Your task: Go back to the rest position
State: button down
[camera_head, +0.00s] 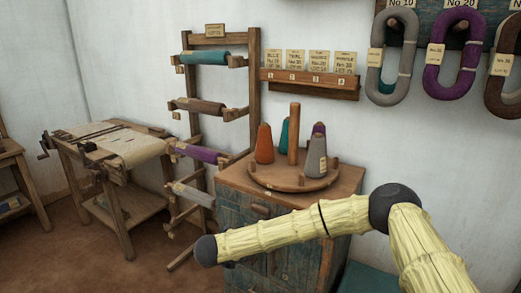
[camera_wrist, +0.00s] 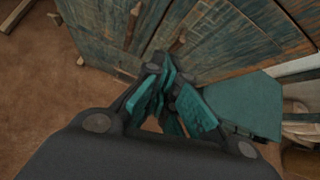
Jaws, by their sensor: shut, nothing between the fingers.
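My gripper (camera_wrist: 167,92) shows in the wrist view with its teal-padded fingers together and nothing between them. It points down past the front of the blue-green wooden cabinet (camera_wrist: 235,35), with the brown floor (camera_wrist: 45,100) below. In the head view my yellow, dark-jointed arm reaches from the lower right across the front of the cabinet (camera_head: 240,222). The gripper itself does not show in the head view.
A round wooden stand (camera_head: 293,178) with several yarn cones is on the cabinet. A rack (camera_head: 196,130) of rolls stands left of it, then a wooden table (camera_head: 110,150). Yarn skeins (camera_head: 453,55) hang at right. A teal surface (camera_wrist: 245,103) lies beside the fingers.

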jog(key=s+d+f+n+y+p, duration=0.1)
jog(key=s+d+f+n+y, duration=0.25)
jog(key=s+f+n, duration=0.75)
jog(key=s+d+f+n+y, duration=0.2)
jog(key=s+d+f+n, duration=0.2)
jog(key=s+f+n, duration=0.65)
jog(key=s+d+r+n+g, duration=0.1)
jog(key=s+d+n+g, duration=0.3)
jog(key=s+d+n, duration=0.5)
jog(key=s+d+r+n+g, duration=0.1)
jog(key=s+d+n+g, duration=0.3)
jog(key=s+d+n, duration=0.5)
jog(key=s+d, duration=0.2)
jog(key=s, duration=0.8)
jog(key=shift+s+d+p, duration=0.2)
jog(key=shift+d+p, duration=0.15)
jog(key=shift+p, duration=0.05)
